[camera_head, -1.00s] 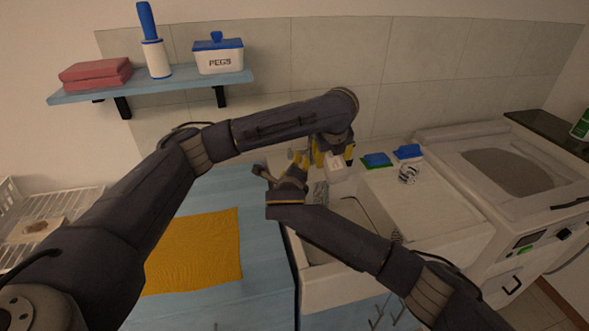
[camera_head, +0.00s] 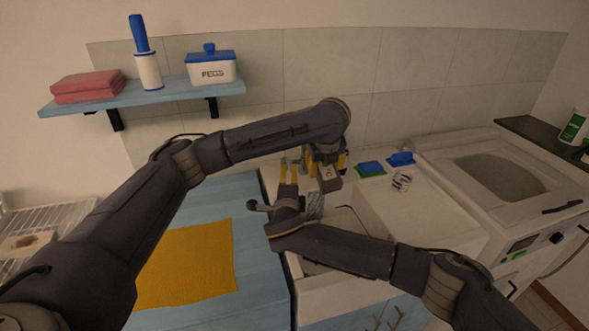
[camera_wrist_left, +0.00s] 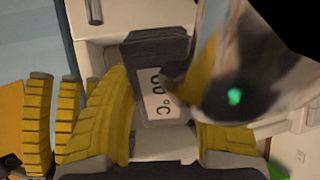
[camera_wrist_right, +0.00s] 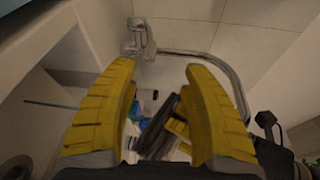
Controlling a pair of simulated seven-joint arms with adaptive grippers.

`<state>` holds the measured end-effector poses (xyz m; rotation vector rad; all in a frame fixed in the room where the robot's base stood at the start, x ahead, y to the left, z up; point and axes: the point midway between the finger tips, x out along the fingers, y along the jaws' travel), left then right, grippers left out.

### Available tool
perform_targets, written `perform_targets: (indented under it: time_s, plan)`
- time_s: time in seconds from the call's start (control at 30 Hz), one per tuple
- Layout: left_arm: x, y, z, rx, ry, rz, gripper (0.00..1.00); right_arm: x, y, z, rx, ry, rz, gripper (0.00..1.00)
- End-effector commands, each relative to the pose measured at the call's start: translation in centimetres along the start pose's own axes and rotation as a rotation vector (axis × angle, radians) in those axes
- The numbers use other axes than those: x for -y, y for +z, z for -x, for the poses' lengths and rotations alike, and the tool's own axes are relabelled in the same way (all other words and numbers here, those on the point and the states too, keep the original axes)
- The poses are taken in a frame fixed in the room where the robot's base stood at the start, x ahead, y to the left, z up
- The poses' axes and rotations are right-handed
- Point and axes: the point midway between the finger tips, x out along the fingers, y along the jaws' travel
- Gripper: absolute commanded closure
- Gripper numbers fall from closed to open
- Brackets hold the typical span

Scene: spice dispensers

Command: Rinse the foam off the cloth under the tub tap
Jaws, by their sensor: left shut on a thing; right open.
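My left gripper (camera_head: 327,166) is over the tub (camera_head: 335,297), shut on a dark grey block (camera_wrist_left: 152,55) with a white panel marked "°C". My right gripper (camera_head: 288,172) is open beside it to the left, fingers pointing up. It also shows in the right wrist view (camera_wrist_right: 160,85), with nothing clearly between its fingers. Beyond them is the chrome tap (camera_wrist_right: 140,42) with a curved pipe. A mustard-yellow cloth (camera_head: 190,262) lies flat on the blue worktop. I see no foam on it. The arms hide much of the tub's inside.
Right of the basin, a blue and green sponge (camera_head: 370,168), a blue item (camera_head: 401,159) and a striped black-and-white thing (camera_head: 401,181) stand on the ledge. A washing machine (camera_head: 505,185) is further right. A shelf (camera_head: 150,99) hangs at upper left.

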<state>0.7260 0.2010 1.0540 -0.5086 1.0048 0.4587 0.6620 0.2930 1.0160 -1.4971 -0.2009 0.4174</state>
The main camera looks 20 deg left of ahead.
Motion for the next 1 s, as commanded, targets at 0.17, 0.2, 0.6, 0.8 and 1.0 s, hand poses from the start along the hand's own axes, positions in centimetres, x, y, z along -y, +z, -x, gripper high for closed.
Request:
perform_targets:
  time_s: [0.17, 0.2, 0.6, 0.8, 1.0]
  plan:
    - [0.0, 0.0, 0.0, 0.000, 0.000, 0.000, 0.77, -0.9, -1.1, 0.2, 0.058, -0.079, 0.296, 0.53]
    - [0.0, 0.0, 0.0, 0.000, 0.000, 0.000, 0.77, -1.2, -1.3, 0.2, 0.069, -0.093, 0.353, 0.53]
    - [0.0, 0.0, 0.0, 0.000, 0.000, 0.000, 0.77, -2.8, -3.2, 0.3, 0.124, -0.165, 0.667, 0.53]
    - [0.0, 0.0, 0.0, 0.000, 0.000, 0.000, 0.77, -2.8, -3.0, -1.1, 0.125, -0.167, 0.680, 0.53]
    - [0.0, 0.0, 0.0, 0.000, 0.000, 0.000, 0.77, -2.5, -2.5, -3.6, 0.125, -0.168, 0.680, 0.53]
